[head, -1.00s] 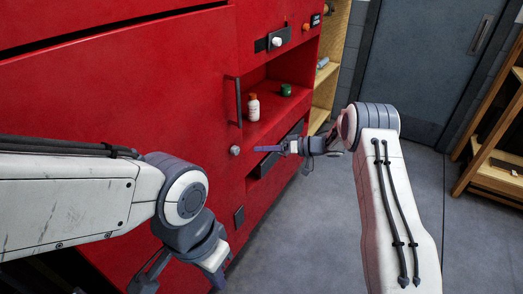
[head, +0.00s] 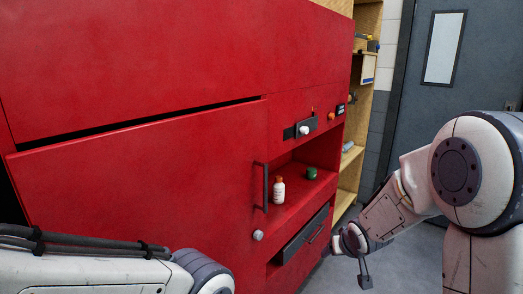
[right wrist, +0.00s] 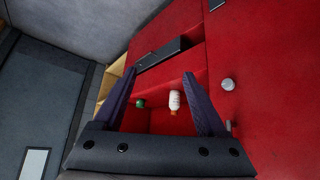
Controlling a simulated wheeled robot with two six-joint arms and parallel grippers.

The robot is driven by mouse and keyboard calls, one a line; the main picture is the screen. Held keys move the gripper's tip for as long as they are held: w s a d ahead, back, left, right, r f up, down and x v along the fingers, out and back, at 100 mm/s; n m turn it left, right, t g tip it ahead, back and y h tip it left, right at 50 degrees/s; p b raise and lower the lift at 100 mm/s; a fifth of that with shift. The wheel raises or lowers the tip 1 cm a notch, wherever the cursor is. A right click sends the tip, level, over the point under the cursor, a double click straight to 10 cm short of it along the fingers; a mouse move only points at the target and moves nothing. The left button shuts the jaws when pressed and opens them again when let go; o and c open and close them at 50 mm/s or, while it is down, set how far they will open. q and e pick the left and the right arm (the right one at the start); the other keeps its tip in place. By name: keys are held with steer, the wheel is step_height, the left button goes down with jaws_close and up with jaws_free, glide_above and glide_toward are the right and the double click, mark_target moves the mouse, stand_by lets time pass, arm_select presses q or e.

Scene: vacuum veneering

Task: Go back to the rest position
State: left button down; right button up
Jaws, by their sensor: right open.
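My right gripper (right wrist: 160,78) is open and empty in the right wrist view, its two dark purple fingers spread apart. They point towards the red cabinet's niche and touch nothing that I can see. In the head view my right arm is bent at the right, with its wrist low in front of the cabinet; its fingers are hard to make out there. My left arm runs along the bottom left of the head view, and its gripper is out of the picture.
The big red cabinet (head: 150,190) fills the left and middle. Its niche holds a white bottle (head: 278,191) and a green object (head: 311,173). A handle (head: 265,188) and a dark drawer (head: 303,235) are near. Behind stand wooden shelves (head: 350,178) and a grey door (head: 412,125).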

steer(key=s+a+f+g, duration=0.2)
steer(key=s+g, duration=0.2)
steer(key=s, duration=1.3)
steer(key=s+a+r+n+g+p, duration=0.1)
steer(key=s+a+r+n, duration=0.2)
steer(key=s+a, duration=0.4)
steer(key=s+a+r+n+g+y, duration=0.1)
steer(key=s+a+r+n+g, duration=0.1)
steer(key=s+a+r+n, duration=0.2)
steer(key=s+a, duration=0.2)
steer(key=s, duration=0.1)
steer(key=shift+s+a+r+p, duration=0.2)
steer(key=shift+s+a+p, duration=0.05)
steer(key=shift+a+p, duration=0.15)
